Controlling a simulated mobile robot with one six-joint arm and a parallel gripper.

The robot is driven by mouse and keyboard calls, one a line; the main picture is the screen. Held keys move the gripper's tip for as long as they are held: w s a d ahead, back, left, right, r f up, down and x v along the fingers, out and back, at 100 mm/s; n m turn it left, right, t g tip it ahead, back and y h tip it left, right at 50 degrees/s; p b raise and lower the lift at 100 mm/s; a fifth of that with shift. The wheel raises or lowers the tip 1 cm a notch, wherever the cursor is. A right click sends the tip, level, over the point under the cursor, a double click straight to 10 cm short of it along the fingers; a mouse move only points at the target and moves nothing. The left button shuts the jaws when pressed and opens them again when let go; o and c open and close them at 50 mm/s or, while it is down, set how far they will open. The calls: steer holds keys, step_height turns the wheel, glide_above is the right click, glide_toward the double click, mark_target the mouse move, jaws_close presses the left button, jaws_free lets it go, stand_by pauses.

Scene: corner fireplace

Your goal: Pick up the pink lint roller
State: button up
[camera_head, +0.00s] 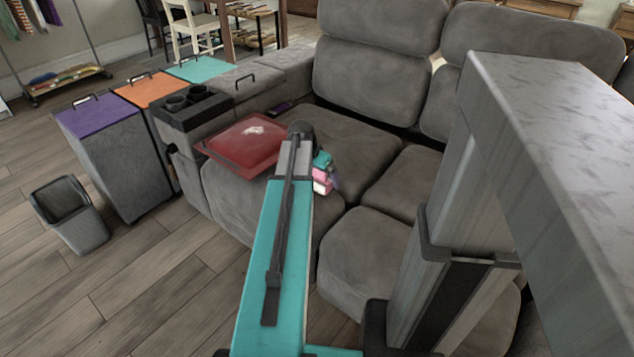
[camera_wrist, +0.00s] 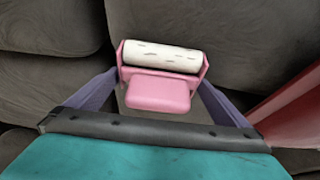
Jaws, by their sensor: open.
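The pink lint roller (camera_wrist: 160,92) lies on the grey sofa seat, with its white roll (camera_wrist: 160,57) at the far end and its pink handle toward me. In the head view only a small pink and white part of it (camera_head: 320,186) shows beside my arm. My gripper (camera_wrist: 160,81) is open, with one purple finger on each side of the roller's handle. I cannot tell whether either finger touches it. In the head view my gripper (camera_head: 330,175) is small and partly hidden behind my arm.
A red cushion-like item (camera_head: 246,143) lies on the sofa seat just left of my gripper, and it shows at the wrist view's right edge (camera_wrist: 293,108). A small dark object (camera_head: 279,108) lies behind it. The grey sofa (camera_head: 372,78) has backrests behind. Bins with coloured lids (camera_head: 95,116) stand left.

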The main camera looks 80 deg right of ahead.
stand_by(0.3)
steer(key=c, duration=1)
steer(key=shift+r, duration=0.1)
steer(key=shift+r+p, duration=0.35)
steer(key=shift+r, duration=0.45)
step_height(320, 180, up, 2)
steer(key=shift+r+p, duration=0.1)
steer(key=shift+p, duration=0.25)
steer(key=w+a, duration=0.1)
steer(key=a, duration=0.3)
steer(key=w+a+p, duration=0.1)
steer(key=w+a, duration=0.1)
steer(key=a, duration=0.2)
steer(key=w+a, duration=0.1)
steer(key=a, duration=0.3)
steer(key=shift+w+a+r+p, duration=0.2)
steer(key=shift+a+r+p, duration=0.1)
steer(key=shift+r+p, duration=0.1)
steer(key=shift+w+a+r+p, duration=0.1)
steer(key=shift+r+p, duration=0.05)
steer(key=shift+p, duration=0.9)
steer(key=p, duration=0.5)
steer(key=shift+w+a+r, duration=0.1)
steer(key=shift+w+a, duration=0.1)
steer(key=shift+a, duration=0.05)
